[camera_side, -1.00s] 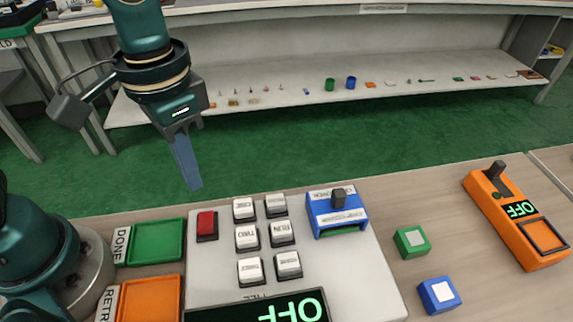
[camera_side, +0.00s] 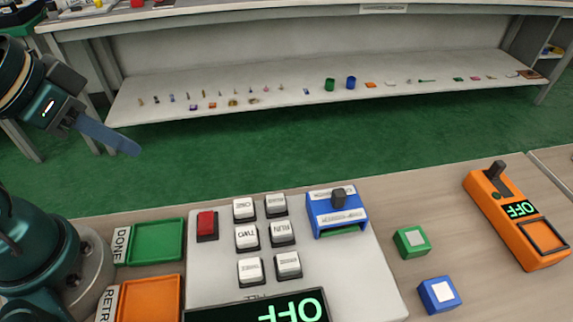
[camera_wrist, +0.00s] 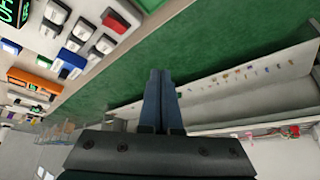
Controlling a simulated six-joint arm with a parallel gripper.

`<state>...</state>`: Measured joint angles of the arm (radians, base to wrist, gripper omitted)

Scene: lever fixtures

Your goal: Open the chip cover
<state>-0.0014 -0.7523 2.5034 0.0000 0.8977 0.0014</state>
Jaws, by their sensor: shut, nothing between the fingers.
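A blue fixture (camera_side: 322,220) with a dark upright knob (camera_side: 339,198) and white label strips stands on the back right of the light panel (camera_side: 375,285). A green strip shows in the slot at its front. Which part is the chip cover is not marked legibly. My gripper (camera_side: 135,149) is at the upper left in the side view, high up and well apart from the fixture. Its two blue fingers are together and empty; they also show in the wrist view (camera_wrist: 161,73), pointing over the green floor.
White buttons (camera_side: 250,271) and a red button (camera_side: 206,224) are on the panel, above an OFF display (camera_side: 270,310). Green (camera_side: 412,242) and blue (camera_side: 439,295) blocks lie to its right. An orange lever box (camera_side: 517,215) reads OFF. Green (camera_side: 158,242) and orange (camera_side: 150,298) trays are left.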

